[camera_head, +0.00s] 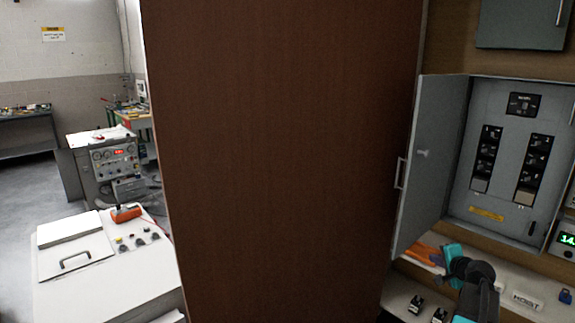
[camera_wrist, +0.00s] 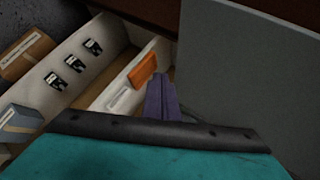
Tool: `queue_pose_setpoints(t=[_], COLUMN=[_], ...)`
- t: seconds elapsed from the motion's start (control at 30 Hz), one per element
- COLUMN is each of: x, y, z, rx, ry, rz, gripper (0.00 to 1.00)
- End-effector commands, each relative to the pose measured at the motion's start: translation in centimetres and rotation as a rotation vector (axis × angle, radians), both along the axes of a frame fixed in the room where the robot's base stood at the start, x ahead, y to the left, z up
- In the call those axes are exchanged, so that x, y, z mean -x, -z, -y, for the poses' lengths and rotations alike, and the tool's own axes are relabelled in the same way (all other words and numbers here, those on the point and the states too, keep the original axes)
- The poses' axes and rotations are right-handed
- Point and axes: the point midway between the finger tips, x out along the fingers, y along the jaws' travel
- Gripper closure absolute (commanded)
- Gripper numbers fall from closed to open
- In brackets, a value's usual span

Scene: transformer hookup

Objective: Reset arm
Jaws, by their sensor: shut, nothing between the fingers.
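My arm (camera_head: 470,276), dark with teal parts, shows at the lower right of the head view, in front of the shelf and below the open panel door. My gripper (camera_wrist: 162,96) shows in the wrist view as narrow purple-grey fingers, closed together with nothing between them. They point at the area beside an orange piece (camera_wrist: 142,68) and look apart from it, though the distance is hard to tell. In the head view I cannot make out the fingers.
A grey panel door (camera_head: 432,165) stands open left of the breaker panel (camera_head: 502,150). A large brown board (camera_head: 285,160) fills the middle. A shelf with a HOIST label (camera_head: 527,300) lies below the panel. A white cabinet (camera_head: 105,275) stands at the left.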

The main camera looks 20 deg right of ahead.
Motion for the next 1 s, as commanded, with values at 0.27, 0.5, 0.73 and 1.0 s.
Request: queue_pose_setpoints(t=[0.27, 0.5, 0.73, 1.0], x=[-2.2, -2.5, -1.4, 1.6], y=[8.3, 15.0, 21.1, 27.8], z=[-8.6, -16.1, -23.4, -31.9], rx=[-0.004, -0.001, 0.009, 0.027], ry=[-0.167, -0.321, -0.475, -0.672], rz=[-0.155, -0.289, -0.42, -0.582], gripper=[1.0, 1.0, 1.0, 1.0])
